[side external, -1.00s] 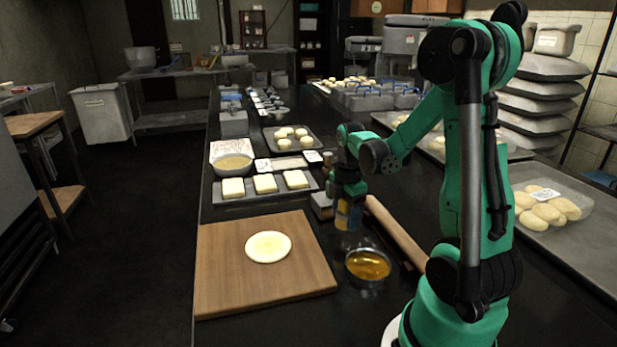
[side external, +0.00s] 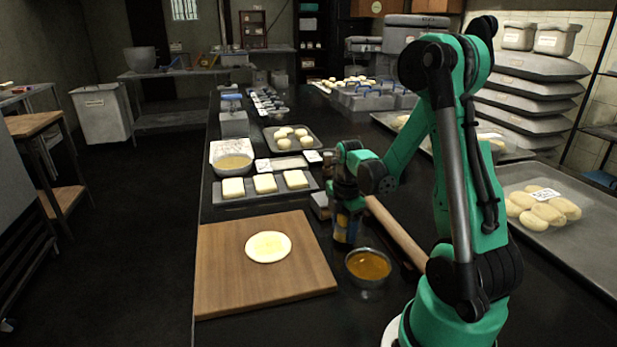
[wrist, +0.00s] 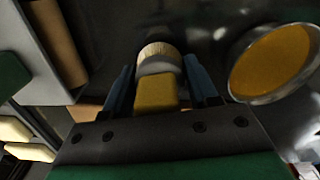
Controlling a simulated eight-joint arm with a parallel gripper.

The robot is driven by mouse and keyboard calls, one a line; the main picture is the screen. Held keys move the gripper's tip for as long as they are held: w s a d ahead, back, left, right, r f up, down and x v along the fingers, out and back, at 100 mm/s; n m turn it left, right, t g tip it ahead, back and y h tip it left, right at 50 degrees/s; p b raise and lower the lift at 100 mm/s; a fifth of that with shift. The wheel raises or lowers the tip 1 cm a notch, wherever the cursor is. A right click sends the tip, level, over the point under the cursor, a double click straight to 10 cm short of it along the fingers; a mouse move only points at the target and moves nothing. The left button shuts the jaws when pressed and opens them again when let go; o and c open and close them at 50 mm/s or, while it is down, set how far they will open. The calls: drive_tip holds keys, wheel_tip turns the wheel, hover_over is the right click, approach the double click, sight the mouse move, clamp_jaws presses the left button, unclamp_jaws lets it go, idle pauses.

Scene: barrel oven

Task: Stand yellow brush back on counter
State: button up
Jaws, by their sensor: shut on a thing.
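The yellow brush (wrist: 156,92) is between the blue fingers of my gripper (wrist: 163,85) in the wrist view. Its pale bristle end (wrist: 158,50) points away from the gripper, past a light band. In the side view my gripper (side external: 346,222) points down, shut on the brush, low over the dark counter (side external: 310,330) between the wooden board and the rolling pin. The brush is mostly hidden there by the fingers. I cannot tell whether its lower end touches the counter.
A metal bowl of amber liquid (side external: 368,268) stands close in front of the gripper. A rolling pin (side external: 397,232) lies to its right. A wooden board (side external: 225,250) with a flat dough round (side external: 268,246) is at left. A tray of pale blocks (side external: 220,198) lies behind.

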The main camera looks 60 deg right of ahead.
drive_tip(key=shift+f, duration=0.65)
idle(0.5)
drive_tip(key=o, duration=1.3)
drive_tip(key=shift+c, duration=0.2)
drive_tip(key=shift+r, duration=2.75)
drive_tip(key=w+a+r+m+t, duration=0.2)
drive_tip(key=a+r+m+t, duration=0.1)
drive_tip(key=a, duration=0.7)
drive_tip(key=w+a+r+m+t, duration=0.2)
drive_tip(key=a+r+m+t, duration=0.2)
drive_tip(key=a+m, duration=0.4)
drive_tip(key=shift+a+r, duration=0.55)
drive_tip(key=shift+a, duration=0.35)
